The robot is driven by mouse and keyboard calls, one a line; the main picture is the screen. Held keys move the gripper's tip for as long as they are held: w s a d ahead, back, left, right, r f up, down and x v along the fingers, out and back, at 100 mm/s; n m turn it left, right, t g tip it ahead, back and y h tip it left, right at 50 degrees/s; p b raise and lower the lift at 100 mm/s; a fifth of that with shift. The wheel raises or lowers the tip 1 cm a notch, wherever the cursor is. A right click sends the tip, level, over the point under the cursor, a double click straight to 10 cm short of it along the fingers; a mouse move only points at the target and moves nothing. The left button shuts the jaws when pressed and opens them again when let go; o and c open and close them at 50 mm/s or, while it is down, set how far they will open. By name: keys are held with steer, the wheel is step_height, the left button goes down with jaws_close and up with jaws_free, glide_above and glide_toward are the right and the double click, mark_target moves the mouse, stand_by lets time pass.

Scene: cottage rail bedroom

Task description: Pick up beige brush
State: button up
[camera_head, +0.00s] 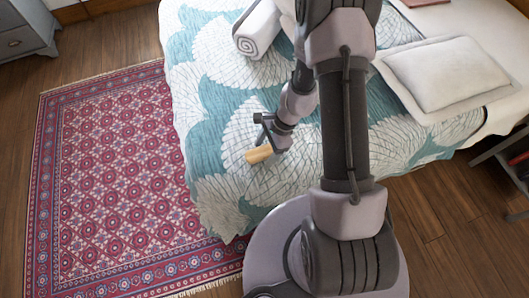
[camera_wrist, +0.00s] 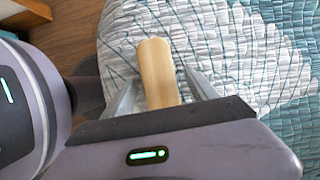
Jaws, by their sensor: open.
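The beige brush (camera_head: 259,154) is a short, light-wood-coloured piece near the foot end of the bed. In the wrist view the brush (camera_wrist: 157,72) stands out between the two fingers of my gripper (camera_wrist: 160,97). One finger is on each side, with a narrow gap visible at least on the right. The lower end of the brush is hidden behind the gripper body. In the head view my gripper (camera_head: 268,140) is right at the brush, over the bedspread. The jaws are open. I cannot tell whether the brush touches a finger.
The bed's teal and white bedspread (camera_head: 205,120) lies under the brush. A rolled white towel (camera_head: 257,32) and a pillow (camera_head: 447,73) lie on the bed. A red patterned rug (camera_head: 115,190) covers the floor at left. A grey dresser (camera_head: 22,30) stands at top left.

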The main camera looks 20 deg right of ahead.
mark_target(260, 152)
steer(key=shift+f, duration=0.15)
steer(key=shift+c, duration=0.2)
jaws_close()
stand_by(0.3)
step_height(260, 152, up, 4)
steer(key=p, duration=0.2)
steer(key=shift+p, duration=0.35)
steer(key=s+d, duration=0.4)
steer(key=s, duration=0.3)
steer(key=s+d+r, duration=0.1)
steer(key=s+d, duration=0.3)
steer(key=s, duration=0.3)
steer(key=shift+r, duration=0.25)
